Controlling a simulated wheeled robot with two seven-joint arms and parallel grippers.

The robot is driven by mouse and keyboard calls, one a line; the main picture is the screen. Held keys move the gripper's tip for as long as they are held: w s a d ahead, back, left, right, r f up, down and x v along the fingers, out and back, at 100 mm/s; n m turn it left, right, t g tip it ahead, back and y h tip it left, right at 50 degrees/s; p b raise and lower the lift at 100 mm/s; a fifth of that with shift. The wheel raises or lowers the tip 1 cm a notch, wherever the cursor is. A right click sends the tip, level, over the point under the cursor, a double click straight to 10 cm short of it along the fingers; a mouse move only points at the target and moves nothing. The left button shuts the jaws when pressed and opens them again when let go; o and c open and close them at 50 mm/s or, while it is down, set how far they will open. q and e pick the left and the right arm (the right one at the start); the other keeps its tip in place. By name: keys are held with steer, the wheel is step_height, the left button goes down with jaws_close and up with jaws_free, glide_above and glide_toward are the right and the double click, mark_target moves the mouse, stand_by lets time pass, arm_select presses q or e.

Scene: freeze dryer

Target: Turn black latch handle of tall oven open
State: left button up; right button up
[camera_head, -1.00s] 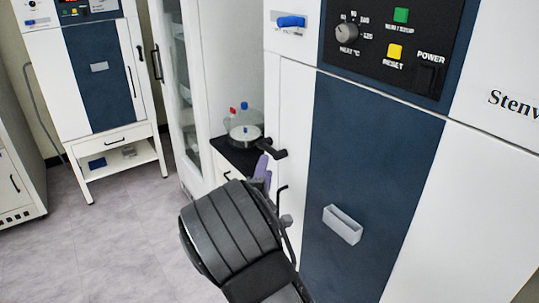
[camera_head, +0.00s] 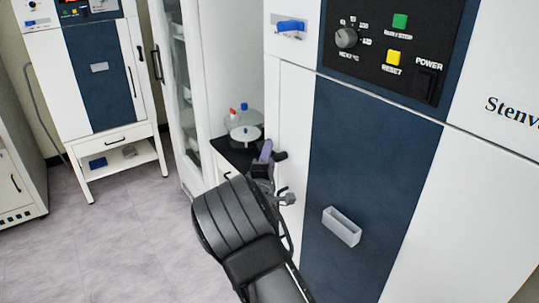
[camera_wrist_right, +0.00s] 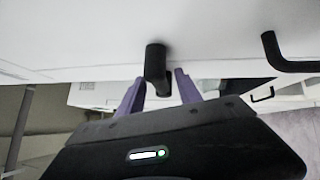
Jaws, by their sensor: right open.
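The tall oven (camera_head: 375,170) stands at the right in the head view, with a white and dark blue front. Its black latch handle (camera_head: 280,155) sits at the left edge of the front and is partly hidden by my right gripper (camera_head: 267,162). In the right wrist view the latch handle (camera_wrist_right: 155,62) sticks out from the white surface. Its end is between the two purple fingertips of my right gripper (camera_wrist_right: 160,86), which is open with a gap on the handle's sides. My left gripper is out of view.
A control panel (camera_head: 395,45) with a knob and buttons is above the oven door. A grey holder (camera_head: 341,227) sticks out from the door. Another black handle (camera_wrist_right: 285,55) shows in the right wrist view. Glassware (camera_head: 243,122) stands on a dark counter behind. Floor at left is clear.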

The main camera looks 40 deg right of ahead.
jaws_close()
stand_by(0.4)
stand_by(1.0)
